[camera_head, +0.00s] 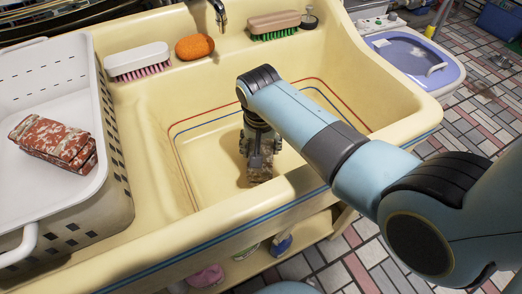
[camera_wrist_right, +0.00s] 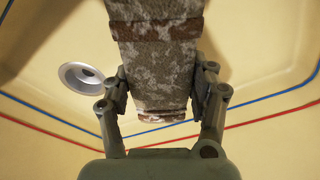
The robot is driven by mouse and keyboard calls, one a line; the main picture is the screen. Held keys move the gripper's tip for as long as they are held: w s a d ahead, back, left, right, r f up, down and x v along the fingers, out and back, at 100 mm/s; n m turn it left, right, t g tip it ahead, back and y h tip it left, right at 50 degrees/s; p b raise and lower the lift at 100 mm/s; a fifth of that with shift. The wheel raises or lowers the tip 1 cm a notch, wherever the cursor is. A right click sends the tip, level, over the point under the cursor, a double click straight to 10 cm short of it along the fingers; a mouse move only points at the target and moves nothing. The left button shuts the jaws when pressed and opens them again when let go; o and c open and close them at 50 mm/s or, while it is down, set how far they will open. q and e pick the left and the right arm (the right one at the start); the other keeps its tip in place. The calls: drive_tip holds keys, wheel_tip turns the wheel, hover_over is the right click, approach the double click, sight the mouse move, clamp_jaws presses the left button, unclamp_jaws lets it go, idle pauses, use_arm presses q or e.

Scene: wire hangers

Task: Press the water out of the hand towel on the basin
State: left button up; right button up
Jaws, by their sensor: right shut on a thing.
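The yellow basin (camera_head: 205,165) fills the middle of the head view. Its inner walls carry a red and a blue line. A folded, mottled grey-brown and white hand towel (camera_head: 260,170) is down inside the basin. My right gripper (camera_head: 260,150) reaches in from the right and is shut on this towel. In the right wrist view the towel (camera_wrist_right: 155,65) hangs as a thick strip between the two fingers, with darker bands across it. Whether it touches the basin floor is unclear. My left gripper is in neither view.
A white basket (camera_head: 115,150) at the left holds a folded red-and-white cloth (camera_head: 55,142). A pink-bristled brush (camera_head: 138,60), an orange sponge (camera_head: 195,47) and a green-bristled brush (camera_head: 273,24) lie on the back ledge. A drain (camera_wrist_right: 82,76) shows beside the towel.

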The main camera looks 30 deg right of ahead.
wheel_tip(320, 180, up, 7)
drive_tip(key=shift+f+p, duration=0.2)
drive_tip(key=shift+p, duration=0.65)
wheel_tip(320, 180, up, 4)
drive_tip(key=p, duration=0.4)
drive_tip(key=shift+p, duration=0.3)
